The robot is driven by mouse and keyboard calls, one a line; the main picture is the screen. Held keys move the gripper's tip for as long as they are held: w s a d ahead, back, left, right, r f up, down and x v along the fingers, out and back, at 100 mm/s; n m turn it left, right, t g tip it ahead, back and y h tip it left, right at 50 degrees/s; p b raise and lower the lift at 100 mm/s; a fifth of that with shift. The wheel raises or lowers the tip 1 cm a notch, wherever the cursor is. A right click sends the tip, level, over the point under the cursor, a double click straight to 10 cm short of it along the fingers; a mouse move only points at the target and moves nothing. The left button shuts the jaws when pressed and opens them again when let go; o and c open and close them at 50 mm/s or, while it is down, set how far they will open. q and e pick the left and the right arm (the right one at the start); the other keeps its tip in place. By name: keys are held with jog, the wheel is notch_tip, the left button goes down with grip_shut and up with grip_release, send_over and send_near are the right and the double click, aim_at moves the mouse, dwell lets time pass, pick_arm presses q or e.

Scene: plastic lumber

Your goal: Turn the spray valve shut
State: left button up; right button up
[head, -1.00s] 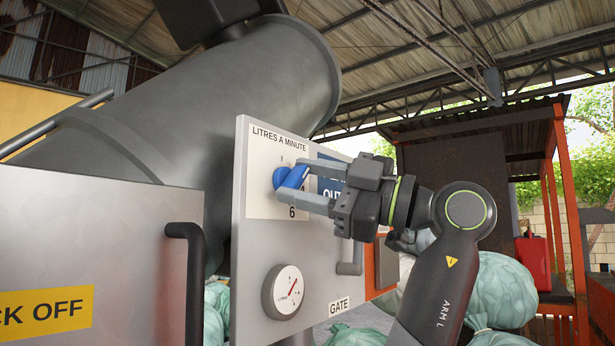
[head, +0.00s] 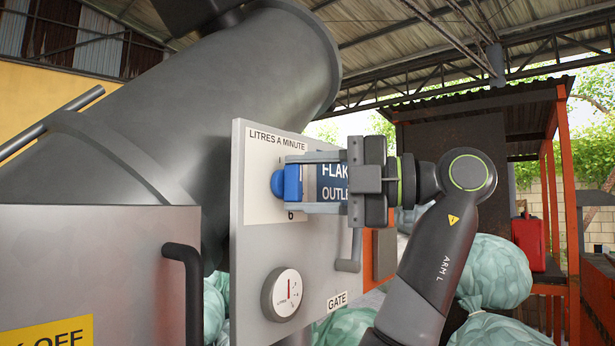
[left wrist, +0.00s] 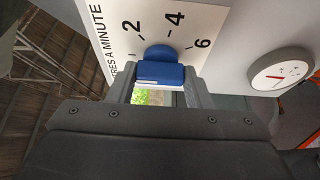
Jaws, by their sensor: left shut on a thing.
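The blue spray valve knob (head: 291,183) stands out from a white dial plate (head: 262,205) headed LITRES A MINUTE. My left gripper (head: 297,182) is shut on the knob's grip, one finger above and one below in the head view. In the left wrist view the knob (left wrist: 160,68) sits between the two fingers, beside the marks 2, 4 and 6. The grip stands upright in the head view. The mark it points to cannot be told; the 0 is not visible. My right gripper is not in view.
A round gauge (head: 284,293) with a red needle sits below on the same grey panel; its needle stands nearly upright. A FLAKE OUTLET sign is partly behind my gripper. A bar handle (head: 350,254) and a GATE label (head: 337,300) are at the panel's right edge.

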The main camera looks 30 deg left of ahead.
pick_arm(q)
jog(key=shift+r, duration=0.1)
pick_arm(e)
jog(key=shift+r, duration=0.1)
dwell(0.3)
pick_arm(q)
jog(key=o, duration=1)
jog(key=shift+a, duration=0.1)
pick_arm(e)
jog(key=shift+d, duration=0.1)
